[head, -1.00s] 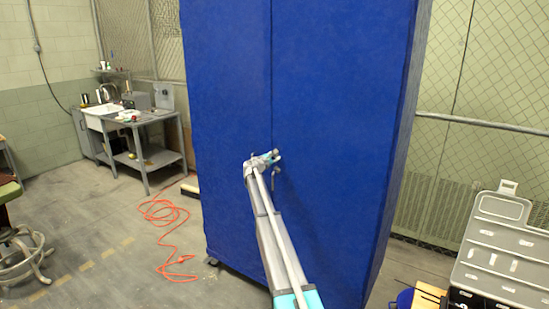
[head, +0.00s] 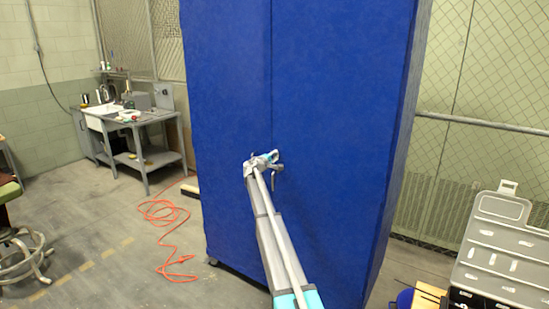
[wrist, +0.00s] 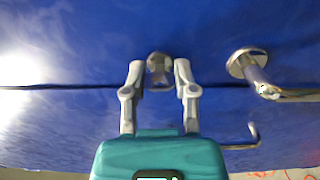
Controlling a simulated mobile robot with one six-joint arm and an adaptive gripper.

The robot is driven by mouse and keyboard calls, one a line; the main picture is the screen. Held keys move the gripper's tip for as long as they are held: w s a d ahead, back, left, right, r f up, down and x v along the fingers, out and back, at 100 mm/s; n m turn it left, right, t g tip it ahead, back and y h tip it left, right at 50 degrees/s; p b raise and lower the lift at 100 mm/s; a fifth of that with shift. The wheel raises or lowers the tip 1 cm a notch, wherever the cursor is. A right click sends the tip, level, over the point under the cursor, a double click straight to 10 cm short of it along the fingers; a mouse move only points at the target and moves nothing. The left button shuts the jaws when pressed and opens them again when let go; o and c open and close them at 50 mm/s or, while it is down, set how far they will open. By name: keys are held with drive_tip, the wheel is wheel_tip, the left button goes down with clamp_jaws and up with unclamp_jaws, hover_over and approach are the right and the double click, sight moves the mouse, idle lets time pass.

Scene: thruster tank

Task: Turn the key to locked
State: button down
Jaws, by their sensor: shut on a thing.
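A tall blue two-door cabinet (head: 335,90) stands in front of me. My gripper (head: 264,159) is at its front, near the seam between the doors. In the wrist view, the two fingers of my gripper (wrist: 160,74) are on either side of a small silver key piece (wrist: 159,64) at the door seam, and are shut on it. The key's turn angle cannot be told. A silver lever handle (wrist: 258,78) is mounted on the door to the right of the fingers; it also shows in the head view (head: 276,176), just right of my gripper.
A thin bent metal piece (wrist: 253,137) shows below the handle. An orange cord (head: 170,235) lies on the floor left of the cabinet. A grey workbench (head: 140,125) stands at the left back. A grey case (head: 505,245) lies open at the right.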

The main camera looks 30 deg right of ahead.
drive_tip(key=shift+m, duration=0.3)
drive_tip(key=shift+c, duration=2)
unclamp_jaws()
drive_tip(key=shift+s, duration=0.1)
drive_tip(key=v, duration=1.2)
drive_tip(key=shift+f, duration=0.1)
